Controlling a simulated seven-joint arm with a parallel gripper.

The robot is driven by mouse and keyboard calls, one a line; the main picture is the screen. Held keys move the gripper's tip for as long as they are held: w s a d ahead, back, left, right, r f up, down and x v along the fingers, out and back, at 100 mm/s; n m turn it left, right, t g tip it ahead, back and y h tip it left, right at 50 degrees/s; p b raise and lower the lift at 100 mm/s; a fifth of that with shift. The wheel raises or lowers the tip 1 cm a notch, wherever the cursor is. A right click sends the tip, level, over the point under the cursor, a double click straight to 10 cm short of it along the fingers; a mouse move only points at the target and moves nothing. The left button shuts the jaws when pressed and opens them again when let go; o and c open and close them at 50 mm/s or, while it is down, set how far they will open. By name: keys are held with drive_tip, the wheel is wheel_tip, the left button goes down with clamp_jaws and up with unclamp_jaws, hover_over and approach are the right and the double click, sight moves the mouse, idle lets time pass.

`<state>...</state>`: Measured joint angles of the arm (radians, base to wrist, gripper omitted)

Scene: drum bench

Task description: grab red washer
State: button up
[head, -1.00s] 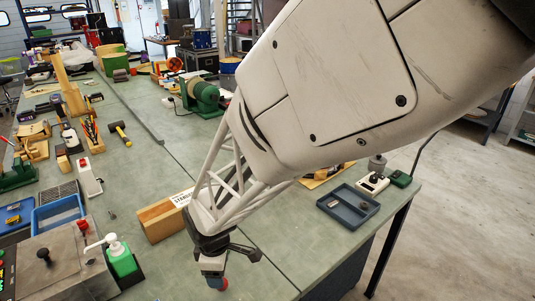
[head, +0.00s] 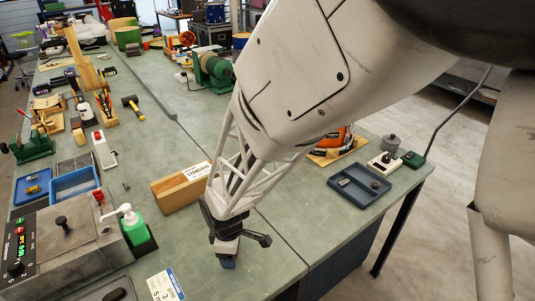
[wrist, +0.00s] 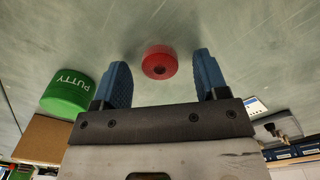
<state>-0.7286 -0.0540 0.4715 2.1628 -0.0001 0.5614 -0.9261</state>
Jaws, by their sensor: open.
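The red washer (wrist: 160,61), a thick ring with a dark centre hole, shows in the wrist view on the green bench top. It lies between and slightly beyond the blue fingertips of my gripper (wrist: 161,72), with a gap on each side. My gripper is open and empty. In the head view my gripper (head: 229,263) points down close to the bench at the bottom centre. The washer cannot be made out there.
A green putty tub (wrist: 68,94) is left of the fingers in the wrist view. In the head view a wooden block (head: 180,189) and a green pump bottle (head: 136,228) stand left of my gripper. A blue-grey tray (head: 360,186) is to the right.

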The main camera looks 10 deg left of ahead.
drive_tip(key=shift+f, duration=0.2)
drive_tip(key=shift+c, duration=0.5)
drive_tip(key=c, duration=0.9)
